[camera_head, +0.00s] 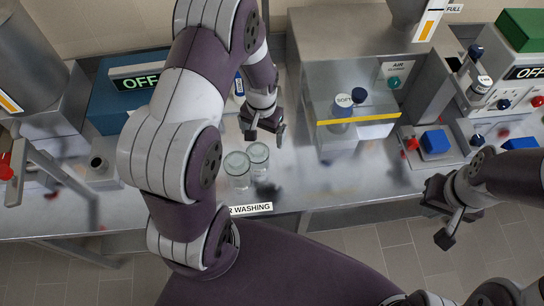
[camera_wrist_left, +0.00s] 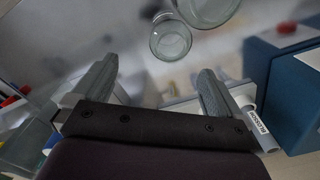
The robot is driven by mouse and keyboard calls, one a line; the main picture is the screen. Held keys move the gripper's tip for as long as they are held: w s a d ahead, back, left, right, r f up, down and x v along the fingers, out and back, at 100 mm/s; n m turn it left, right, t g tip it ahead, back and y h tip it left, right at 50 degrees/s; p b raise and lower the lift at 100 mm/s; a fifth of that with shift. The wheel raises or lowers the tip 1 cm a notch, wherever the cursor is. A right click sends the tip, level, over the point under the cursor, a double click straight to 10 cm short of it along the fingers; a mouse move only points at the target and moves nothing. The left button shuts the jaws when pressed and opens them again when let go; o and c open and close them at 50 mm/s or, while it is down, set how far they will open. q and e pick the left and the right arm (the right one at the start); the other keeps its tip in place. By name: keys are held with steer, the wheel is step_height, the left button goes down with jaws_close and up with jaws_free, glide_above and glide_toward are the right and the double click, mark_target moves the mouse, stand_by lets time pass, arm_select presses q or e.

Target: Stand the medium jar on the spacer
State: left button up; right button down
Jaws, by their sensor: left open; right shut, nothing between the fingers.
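Two clear glass jars stand side by side on the metal counter in the head view: a larger jar (camera_head: 237,170) and a slightly smaller jar (camera_head: 258,154). I cannot tell which is the medium one. In the left wrist view the smaller jar (camera_wrist_left: 171,41) and the larger jar (camera_wrist_left: 208,8) show at the top, beyond the fingertips. My left gripper (camera_head: 265,129) is open and empty, just behind the jars; its fingers also show in the wrist view (camera_wrist_left: 160,70). My right gripper (camera_head: 440,215) is shut and empty, off the counter's front edge. I cannot make out the spacer.
A blue box marked OFF (camera_head: 118,92) stands behind left. A labelled bottle (camera_wrist_left: 259,127) is near my left gripper.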

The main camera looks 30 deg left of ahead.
mark_target(258, 146)
arm_select(q)
steer(key=f, duration=0.2)
steer(key=a+f+p, duration=0.1)
steer(key=f, duration=0.1)
steer(key=a+f, duration=0.1)
steer(key=f, duration=0.1)
steer(key=shift+a+f, duration=0.15)
steer(key=shift+f, duration=0.25)
steer(key=shift+f+p, duration=0.35)
steer(key=shift+p, duration=0.1)
steer(key=f, duration=0.1)
steer(key=p, duration=0.1)
steer(key=d+f+p, duration=0.1)
steer(key=shift+s+f, duration=0.3)
steer(key=shift+s, duration=0.1)
steer(key=shift+a+f, duration=0.2)
steer(key=shift+f, duration=0.9)
steer(key=shift+w+a+f, duration=0.1)
steer(key=shift+a, duration=0.1)
steer(key=shift+d, duration=0.2)
steer(key=c, duration=1.3)
steer(key=shift+a, duration=0.1)
arm_select(e)
steer(key=r, duration=0.1)
steer(key=a+r, duration=0.1)
steer(key=r, duration=0.2)
steer(key=shift+a, duration=0.4)
arm_select(q)
steer(key=shift+r, duration=0.2)
